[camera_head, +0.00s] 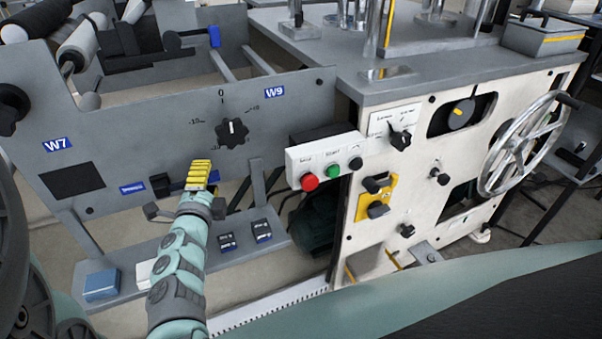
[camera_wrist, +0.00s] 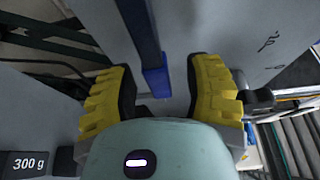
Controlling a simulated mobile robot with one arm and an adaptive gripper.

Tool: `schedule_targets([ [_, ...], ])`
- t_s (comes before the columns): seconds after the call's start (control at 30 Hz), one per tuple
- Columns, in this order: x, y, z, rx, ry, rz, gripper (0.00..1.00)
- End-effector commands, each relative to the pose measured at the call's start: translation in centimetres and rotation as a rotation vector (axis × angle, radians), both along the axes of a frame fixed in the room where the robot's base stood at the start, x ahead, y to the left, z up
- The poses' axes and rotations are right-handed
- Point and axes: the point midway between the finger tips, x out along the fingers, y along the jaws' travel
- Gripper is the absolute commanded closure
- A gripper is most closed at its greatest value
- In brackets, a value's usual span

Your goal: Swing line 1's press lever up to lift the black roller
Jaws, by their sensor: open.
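My gripper (camera_head: 200,168) has yellow fingers and is raised in front of the grey side panel (camera_head: 110,145) of the machine. In the wrist view the fingers of my gripper (camera_wrist: 160,75) are spread apart, with a dark blue bar (camera_wrist: 140,28) ending in a brighter blue tip (camera_wrist: 156,82) showing between them; I cannot tell whether it touches them. A black lever with a blue end (camera_head: 214,36) sticks out at the top of the panel, and I cannot tell which line it serves. A black roller (camera_head: 147,34) lies behind the panel's upper edge.
A black dial (camera_head: 232,133) is on the panel, right of my gripper. A switch box (camera_head: 326,160) with red and green buttons and a large handwheel (camera_head: 527,145) are further right. Weight blocks (camera_head: 228,241) sit on the low ledge. A block marked 300 g (camera_wrist: 25,164) shows in the wrist view.

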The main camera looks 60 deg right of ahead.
Motion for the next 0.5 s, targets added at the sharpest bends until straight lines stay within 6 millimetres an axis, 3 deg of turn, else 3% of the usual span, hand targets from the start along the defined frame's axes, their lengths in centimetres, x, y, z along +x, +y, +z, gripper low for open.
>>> schedule_targets([
  [0.4, -0.24, -0.58, -0.02, 0.001, 0.0, -0.005, 0.5],
  [0.43, -0.24, -0.58, -0.02, 0.001, 0.0, -0.005, 0.45],
  [0.5, -0.23, -0.58, -0.02, 0.001, 0.001, -0.005, 0.53],
])
